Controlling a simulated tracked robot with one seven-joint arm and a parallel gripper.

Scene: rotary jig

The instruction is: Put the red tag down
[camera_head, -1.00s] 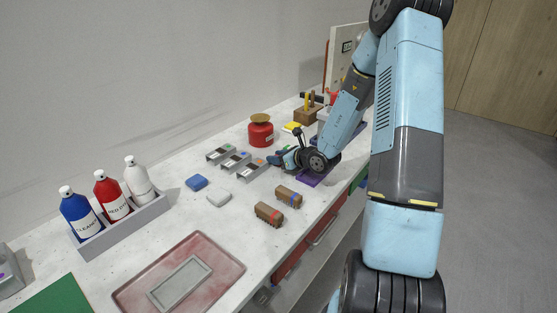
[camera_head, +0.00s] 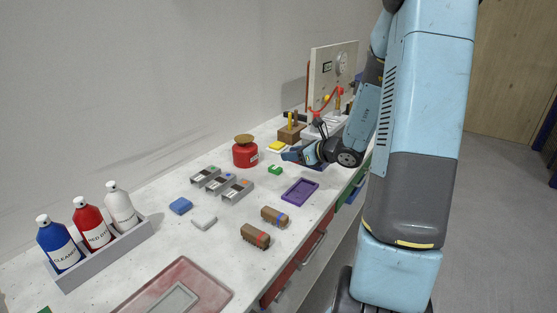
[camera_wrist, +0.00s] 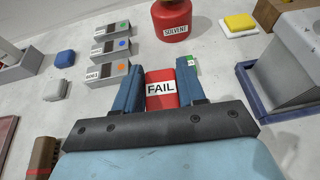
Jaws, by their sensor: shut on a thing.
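The red tag (camera_wrist: 160,90), marked FAIL, is between the two blue fingers of my gripper (camera_wrist: 161,84) in the wrist view. The fingers are shut on its sides. In the head view my gripper (camera_head: 291,154) is over the bench, right of the red can (camera_head: 245,152); the tag cannot be made out there. A small green block (camera_head: 275,170) lies on the bench near the gripper. In the wrist view it is mostly hidden behind the right finger (camera_wrist: 187,80).
Three grey holders with coloured dots (camera_head: 237,191) stand left of the gripper. An empty purple tray (camera_head: 300,191) lies near the front edge. A yellow block (camera_head: 277,147) and a wooden stand (camera_head: 291,133) are behind. Brown ribbed blocks (camera_head: 256,236) lie in front.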

